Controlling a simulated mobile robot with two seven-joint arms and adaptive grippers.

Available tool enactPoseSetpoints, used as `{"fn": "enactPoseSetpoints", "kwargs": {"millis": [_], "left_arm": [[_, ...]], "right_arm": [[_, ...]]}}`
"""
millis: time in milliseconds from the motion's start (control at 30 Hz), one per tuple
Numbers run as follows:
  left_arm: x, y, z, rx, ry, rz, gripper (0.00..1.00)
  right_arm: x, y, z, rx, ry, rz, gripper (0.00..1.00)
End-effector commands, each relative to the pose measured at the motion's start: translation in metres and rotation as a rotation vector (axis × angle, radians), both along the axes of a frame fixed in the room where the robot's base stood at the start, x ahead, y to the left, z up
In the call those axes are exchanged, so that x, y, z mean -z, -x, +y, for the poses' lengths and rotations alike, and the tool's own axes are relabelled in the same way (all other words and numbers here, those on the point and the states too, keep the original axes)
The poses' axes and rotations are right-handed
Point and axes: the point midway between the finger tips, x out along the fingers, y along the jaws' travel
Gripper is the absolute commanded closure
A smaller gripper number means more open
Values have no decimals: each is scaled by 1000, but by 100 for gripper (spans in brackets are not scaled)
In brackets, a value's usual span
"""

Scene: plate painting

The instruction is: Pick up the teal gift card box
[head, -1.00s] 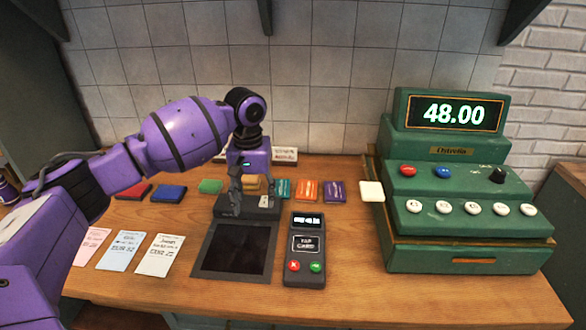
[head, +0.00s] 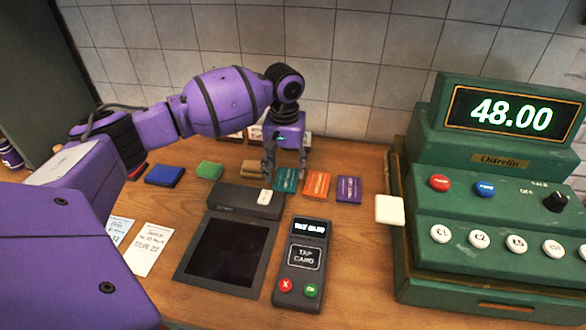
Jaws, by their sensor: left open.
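The teal gift card box (head: 286,181) lies on the wooden counter in the head view, in a row between a tan box and an orange box. My left gripper (head: 285,170) is open, pointing down at the teal box. Its fingers show at the box's far side and partly overlap it in the picture. I cannot tell whether they touch it. My right gripper is not in view.
The row also holds blue (head: 165,175), green (head: 209,170), tan (head: 253,168), orange (head: 317,185) and purple (head: 348,189) boxes. A dark screen device (head: 226,250) and card reader (head: 301,262) stand in front. A green cash register (head: 490,230) reading 48.00 stands right.

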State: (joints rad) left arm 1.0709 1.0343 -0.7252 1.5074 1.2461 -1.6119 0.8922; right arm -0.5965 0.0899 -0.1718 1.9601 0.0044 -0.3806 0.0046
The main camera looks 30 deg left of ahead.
Motion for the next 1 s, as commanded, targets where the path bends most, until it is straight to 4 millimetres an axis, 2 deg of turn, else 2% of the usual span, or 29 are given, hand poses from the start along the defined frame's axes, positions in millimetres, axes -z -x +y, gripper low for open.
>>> {"fn": "enactPoseSetpoints", "kwargs": {"millis": [100,167,433,633,1000], "left_arm": [[17,1,0,-1,0,2,47],[22,1,0,-1,-1,1,47],[24,1,0,0,-1,-1,47],[24,1,0,0,-1,-1,72],[18,0,0,0,-1,-2,72]], "right_arm": [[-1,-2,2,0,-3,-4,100],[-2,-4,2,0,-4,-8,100],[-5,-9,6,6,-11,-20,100],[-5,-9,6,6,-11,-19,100],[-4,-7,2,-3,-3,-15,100]]}}
